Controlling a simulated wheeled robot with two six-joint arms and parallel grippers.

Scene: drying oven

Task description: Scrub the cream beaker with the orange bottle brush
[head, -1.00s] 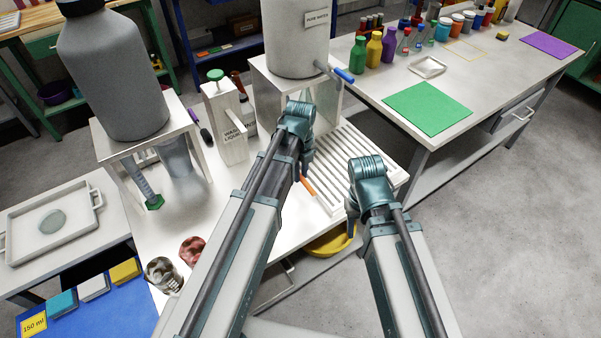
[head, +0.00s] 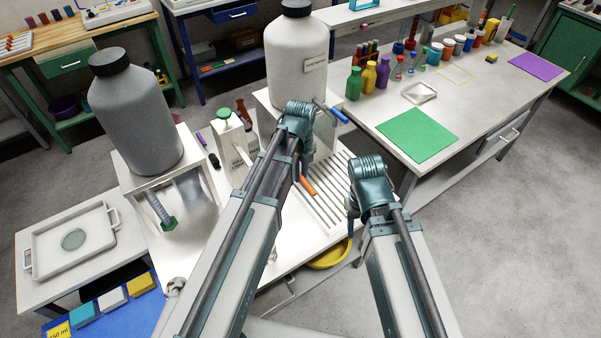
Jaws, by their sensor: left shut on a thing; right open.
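My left gripper (head: 305,160) is mostly hidden by its own wrist, above the bench at the near side of the white tank. The orange bottle brush (head: 308,185) shows as a short orange piece just below it, over the slatted drying rack, and the gripper is shut on it. The brush's other end is hidden. My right gripper (head: 352,208) is to the right, open and seen mostly from behind, near the rack's right edge, with nothing visible in it. I cannot make out the cream beaker; my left arm covers part of the bench.
The slatted rack (head: 335,200) lies between my arms. A white tank (head: 296,60) with a blue-handled tap and a grey bottle (head: 137,110) stand on raised stands. A yellow basin (head: 330,255) is below the bench edge. A green mat (head: 417,135) lies right; floor there is clear.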

